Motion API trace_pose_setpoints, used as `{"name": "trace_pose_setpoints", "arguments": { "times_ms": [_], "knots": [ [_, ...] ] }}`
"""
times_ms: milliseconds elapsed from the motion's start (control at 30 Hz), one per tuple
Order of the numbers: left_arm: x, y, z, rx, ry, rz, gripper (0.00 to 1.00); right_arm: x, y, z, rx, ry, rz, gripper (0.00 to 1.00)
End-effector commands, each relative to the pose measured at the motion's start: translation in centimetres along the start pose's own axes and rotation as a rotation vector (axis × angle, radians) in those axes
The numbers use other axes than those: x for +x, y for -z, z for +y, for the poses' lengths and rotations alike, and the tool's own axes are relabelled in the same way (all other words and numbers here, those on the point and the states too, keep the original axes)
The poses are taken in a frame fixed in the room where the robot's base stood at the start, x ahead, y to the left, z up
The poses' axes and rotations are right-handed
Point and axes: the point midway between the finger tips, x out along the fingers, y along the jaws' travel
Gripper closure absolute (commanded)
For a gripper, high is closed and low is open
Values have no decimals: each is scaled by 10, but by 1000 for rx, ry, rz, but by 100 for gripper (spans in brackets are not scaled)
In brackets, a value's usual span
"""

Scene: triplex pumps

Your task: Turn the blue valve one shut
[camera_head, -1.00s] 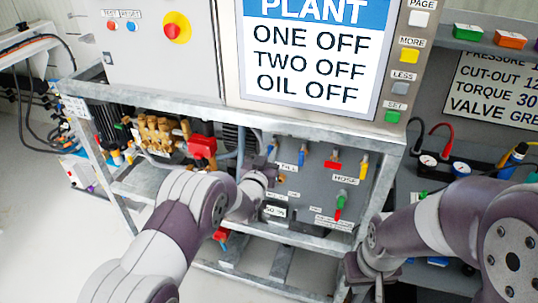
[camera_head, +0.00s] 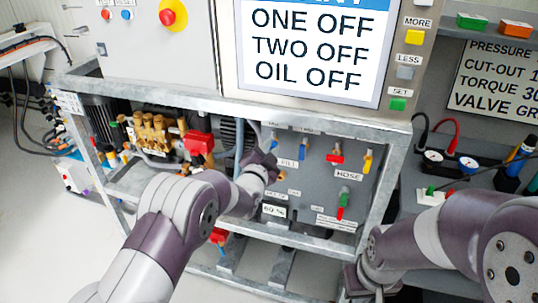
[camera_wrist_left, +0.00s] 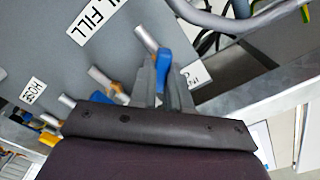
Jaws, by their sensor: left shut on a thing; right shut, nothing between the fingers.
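A blue valve handle (camera_wrist_left: 163,62) sits between the fingers of my left gripper (camera_wrist_left: 163,78) in the left wrist view. The gripper is shut on it, and the handle's metal stem points up and left. In the head view my left gripper (camera_head: 268,158) is at the left part of the grey valve panel (camera_head: 310,190) and mostly hides this handle. Another blue handle (camera_head: 302,155) stands just to its right. The valve numbers are not readable. My right gripper (camera_head: 362,283) is low at the frame's right front leg, partly hidden by its arm, shut and empty.
A red handle (camera_head: 334,158), a yellow handle (camera_head: 367,160) and a green-red valve (camera_head: 342,204) share the panel. Galvanised frame rails (camera_head: 235,110) border the panel above and below.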

Motion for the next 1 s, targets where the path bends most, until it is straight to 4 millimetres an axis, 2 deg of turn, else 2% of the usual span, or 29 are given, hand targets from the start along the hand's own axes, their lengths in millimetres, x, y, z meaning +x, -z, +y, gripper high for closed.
{"name": "trace_pose_setpoints", "arguments": {
  "times_ms": [100, 600, 1000],
  "knots": [
    [0, -3, 4, 106, 0, 1, 100, 12, -1, 0, 0, 0, 0, 100],
    [0, -3, 5, 543, -1, 1, 100, 40, -5, 0, 0, 0, 0, 100],
    [0, -2, 5, 732, -1, 1, 100, 50, -6, 0, 0, 0, 0, 100]
  ]
}}
